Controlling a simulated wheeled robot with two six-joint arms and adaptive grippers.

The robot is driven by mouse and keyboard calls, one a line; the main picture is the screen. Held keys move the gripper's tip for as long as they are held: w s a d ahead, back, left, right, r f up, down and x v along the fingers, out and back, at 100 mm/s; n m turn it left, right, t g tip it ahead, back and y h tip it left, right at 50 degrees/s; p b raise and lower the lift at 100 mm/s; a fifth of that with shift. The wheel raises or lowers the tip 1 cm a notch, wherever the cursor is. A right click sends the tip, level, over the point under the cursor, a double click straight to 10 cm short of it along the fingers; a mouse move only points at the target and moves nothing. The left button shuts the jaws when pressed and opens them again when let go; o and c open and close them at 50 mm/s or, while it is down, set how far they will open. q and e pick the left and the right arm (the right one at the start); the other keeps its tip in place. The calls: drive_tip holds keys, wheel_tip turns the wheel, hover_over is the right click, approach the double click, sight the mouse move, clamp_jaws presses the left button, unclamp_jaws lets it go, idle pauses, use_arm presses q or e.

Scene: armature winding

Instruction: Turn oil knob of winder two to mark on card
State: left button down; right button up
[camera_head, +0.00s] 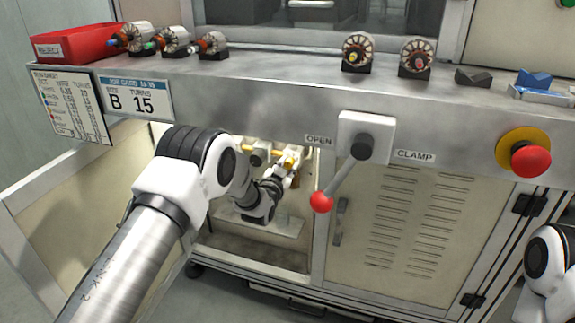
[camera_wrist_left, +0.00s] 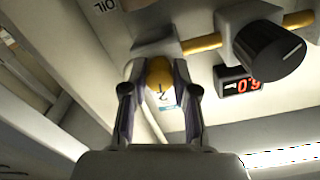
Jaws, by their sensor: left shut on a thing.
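My left gripper (camera_head: 290,160) reaches into the open bay under the bench. In the left wrist view its two fingers (camera_wrist_left: 160,85) are shut on a rounded yellow knob (camera_wrist_left: 159,72) at a white fitting on a yellow pipe. A "2" shows on a pale label between the fingers. A black knob (camera_wrist_left: 270,50) with a white line is on the same pipe, apart from the gripper. A red-digit display (camera_wrist_left: 240,84) appears upside down, seemingly 6.0. The job card (camera_head: 135,97) reads B and 15. A list card (camera_head: 68,104) has coloured dots, its text too small to read. My right gripper is out of view.
A clamp lever (camera_head: 343,185) with a red ball hangs just right of the bay. A red reject bin (camera_head: 75,44) and several armatures (camera_head: 358,52) stand on the bench top. A red emergency button (camera_head: 530,161) is at right. The bay's frame edges surround my left arm.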

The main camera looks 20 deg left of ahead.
use_arm(q)
drive_tip(key=shift+m, duration=1)
drive_tip(key=c, duration=0.9)
unclamp_jaws()
drive_tip(key=s, duration=1.2)
drive_tip(key=shift+a, duration=0.25)
